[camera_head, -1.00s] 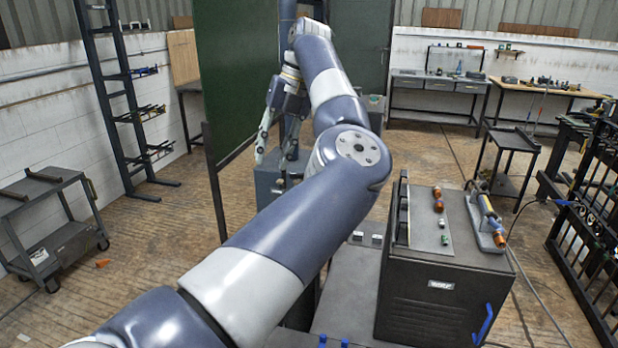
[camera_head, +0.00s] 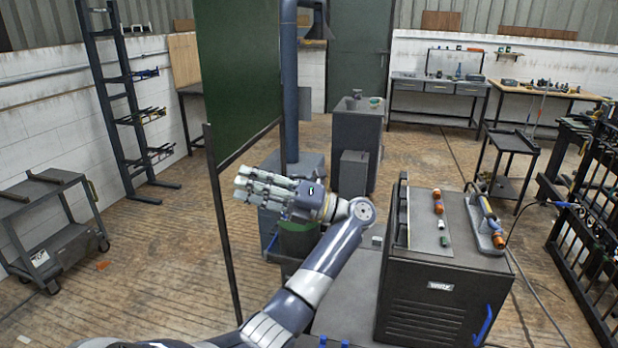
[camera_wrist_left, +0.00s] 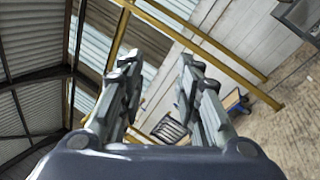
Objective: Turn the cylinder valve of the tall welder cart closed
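My left gripper (camera_head: 241,184) is in the middle of the head view, pointing left. In the left wrist view its two fingers (camera_wrist_left: 158,65) are spread apart with nothing between them. A dark welder cart (camera_head: 430,305) with a label and a blue handle stands right of my arm. A green cylinder (camera_head: 298,243) shows just below my gripper, partly covered by the gripper and forearm. I cannot make out a valve on it; its top is hidden. I cannot tell whether the gripper touches the cylinder. My right gripper is not in view.
A green screen (camera_head: 238,75) on a dark post stands behind and left of my gripper. A grey cabinet (camera_head: 356,130) stands behind it. Small fittings lie on the cart top (camera_head: 425,215). A black gate (camera_head: 590,230) is at right.

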